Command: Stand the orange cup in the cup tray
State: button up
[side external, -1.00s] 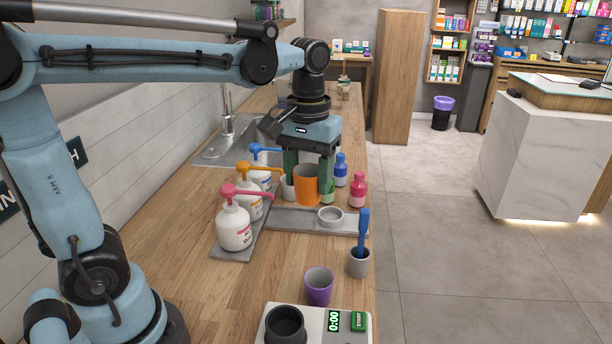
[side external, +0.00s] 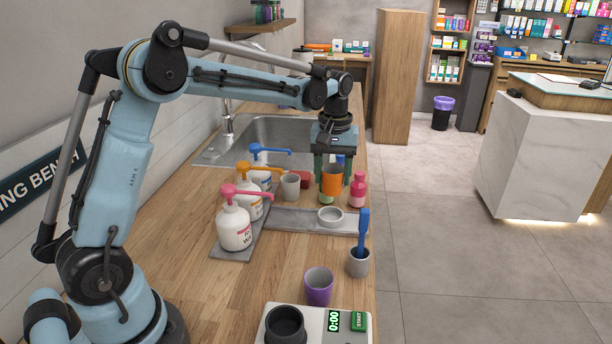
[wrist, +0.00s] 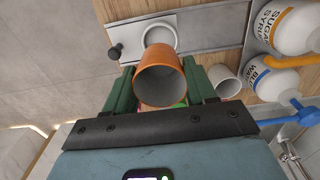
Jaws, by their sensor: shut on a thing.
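The orange cup (side external: 331,179) is upright between the fingers of my gripper (side external: 332,181), which is shut on it. It appears raised above the counter. In the wrist view the orange cup (wrist: 160,85) shows its open mouth between the green fingers of my gripper (wrist: 162,90). A long grey tray (side external: 285,219), which I take for the cup tray, lies nearer the camera than the cup. A pale round ring (side external: 330,215) sits at the tray's right end; the ring also shows in the wrist view (wrist: 174,31), just beyond the cup.
Pump bottles (side external: 234,228) stand left on a slab. A grey cup (side external: 290,187) and pink bottle (side external: 357,190) flank the held cup; something green (side external: 327,200) is below it. A blue-handled tool stands in a small pot (side external: 359,263). A purple cup (side external: 319,286) and scale (side external: 335,322) are nearer.

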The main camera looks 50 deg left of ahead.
jog(key=shift+f, duration=3.6)
jog(key=shift+f, duration=0.35)
jog(key=o, duration=1.1)
